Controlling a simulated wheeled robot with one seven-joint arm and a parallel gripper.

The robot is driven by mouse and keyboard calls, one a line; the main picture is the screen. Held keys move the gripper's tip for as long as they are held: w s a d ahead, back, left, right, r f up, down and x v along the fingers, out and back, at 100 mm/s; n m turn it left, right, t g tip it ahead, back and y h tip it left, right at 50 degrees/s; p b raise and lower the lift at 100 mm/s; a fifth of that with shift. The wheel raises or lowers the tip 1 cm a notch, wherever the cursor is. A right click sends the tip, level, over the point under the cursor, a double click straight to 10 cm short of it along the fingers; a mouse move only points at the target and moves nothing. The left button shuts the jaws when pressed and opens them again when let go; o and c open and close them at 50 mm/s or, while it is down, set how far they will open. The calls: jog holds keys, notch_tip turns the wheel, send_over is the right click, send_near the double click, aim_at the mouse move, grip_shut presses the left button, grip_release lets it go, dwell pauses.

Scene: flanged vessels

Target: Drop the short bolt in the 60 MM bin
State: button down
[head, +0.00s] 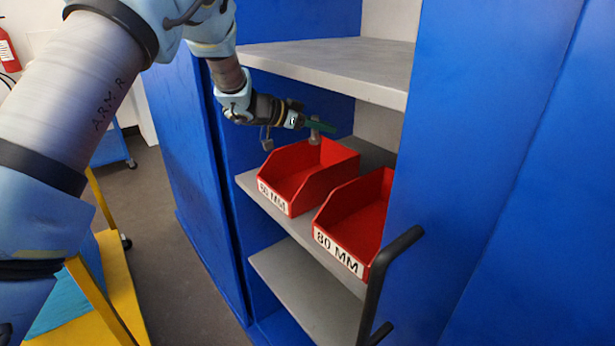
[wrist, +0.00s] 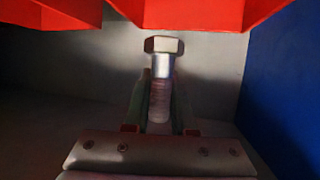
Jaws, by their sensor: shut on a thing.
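The bolt (wrist: 163,68) is silver with a hex head and a threaded shank. My gripper (head: 319,126) is shut on its shank; the green fingers stand on both sides of it in the wrist view (wrist: 160,105). In the head view the bolt (head: 314,138) shows small, against the back rim of the red 60 MM bin (head: 293,168). I cannot tell whether it is over the bin's opening or beside it. The bin's label (head: 272,196) is partly blurred. In the wrist view red bin walls (wrist: 190,12) cross the top, apart from the bolt head.
The red 80 MM bin (head: 352,212) stands to the right on the same grey shelf (head: 262,207). An upper shelf (head: 330,64) lies above the gripper. Blue cabinet walls (head: 180,150) flank the shelves, with a black handle (head: 385,270) at right. The lower shelf (head: 310,290) is empty.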

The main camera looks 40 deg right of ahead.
notch_tip(320, 180, down, 6)
jog(key=b, duration=0.5)
jog(key=shift+r, duration=0.1)
jog(key=c, duration=0.7)
grip_release()
jog(key=shift+o, duration=0.2)
jog(key=shift+a, duration=0.1)
jog(key=b+v, duration=0.3)
jog(key=v, duration=0.7)
jog(key=shift+a, duration=0.3)
jog(key=shift+w+r, duration=0.1)
jog(key=shift+r, duration=0.05)
